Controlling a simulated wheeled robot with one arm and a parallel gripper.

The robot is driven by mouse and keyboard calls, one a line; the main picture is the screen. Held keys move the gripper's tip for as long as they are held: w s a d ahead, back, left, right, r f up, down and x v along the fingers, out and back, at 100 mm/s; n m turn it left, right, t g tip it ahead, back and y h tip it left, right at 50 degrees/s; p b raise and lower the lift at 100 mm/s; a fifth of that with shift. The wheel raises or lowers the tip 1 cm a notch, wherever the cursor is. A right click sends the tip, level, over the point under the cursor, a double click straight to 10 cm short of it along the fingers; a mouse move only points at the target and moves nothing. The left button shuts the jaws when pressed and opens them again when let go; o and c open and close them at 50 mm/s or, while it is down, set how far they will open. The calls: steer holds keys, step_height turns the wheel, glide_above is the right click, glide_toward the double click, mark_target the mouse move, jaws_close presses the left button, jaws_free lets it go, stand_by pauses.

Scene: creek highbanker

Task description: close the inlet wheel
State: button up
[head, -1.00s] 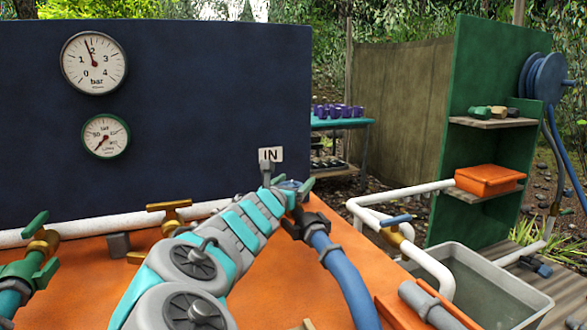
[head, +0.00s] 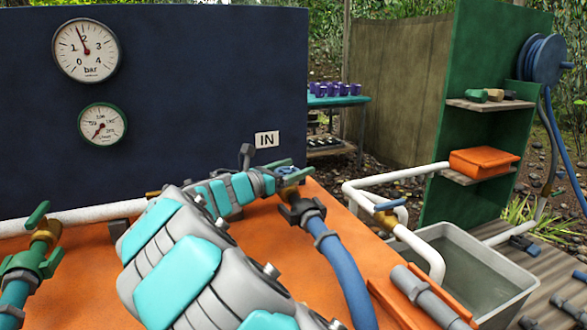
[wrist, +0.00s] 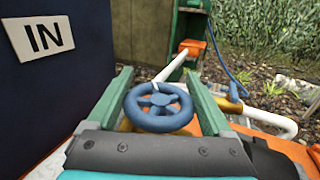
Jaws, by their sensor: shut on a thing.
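The inlet wheel is a small blue spoked handwheel (wrist: 158,107), seen whole in the wrist view. In the head view only a bit of its blue rim (head: 287,169) shows, beside the "IN" sign (head: 267,139). My gripper (wrist: 158,82) has one green finger on each side of the wheel and is shut on its rim. In the head view my gripper (head: 284,178) is at the back edge of the orange deck, partly hidden by my wrist. The valve body under the wheel joins a blue hose (head: 341,268).
A bar gauge (head: 85,50) and a smaller green-rimmed gauge (head: 102,124) are on the dark blue panel. A green-handled valve (head: 37,240) is at left. A blue-handled valve (head: 388,208) on white pipe stands by a grey water tub (head: 520,283) at right.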

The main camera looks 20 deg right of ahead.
mark_target(294, 168)
stand_by(0.4)
steer(key=o, duration=1.1)
steer(key=shift+o, duration=0.2)
steer(key=shift+r, duration=0.15)
steer(key=shift+r, duration=0.3)
step_height(294, 168, up, 3)
steer(key=shift+s+f, duration=0.15)
steer(key=s+a, duration=0.1)
steer(key=s, duration=0.4)
steer(key=s+a+r+b, duration=0.1)
steer(key=s, duration=0.4)
steer(key=s+a, duration=0.1)
steer(key=s, duration=0.4)
steer(key=shift+s+a+r+b, duration=0.15)
steer(key=shift+a+r+b, duration=0.05)
steer(key=shift+a+b, duration=0.1)
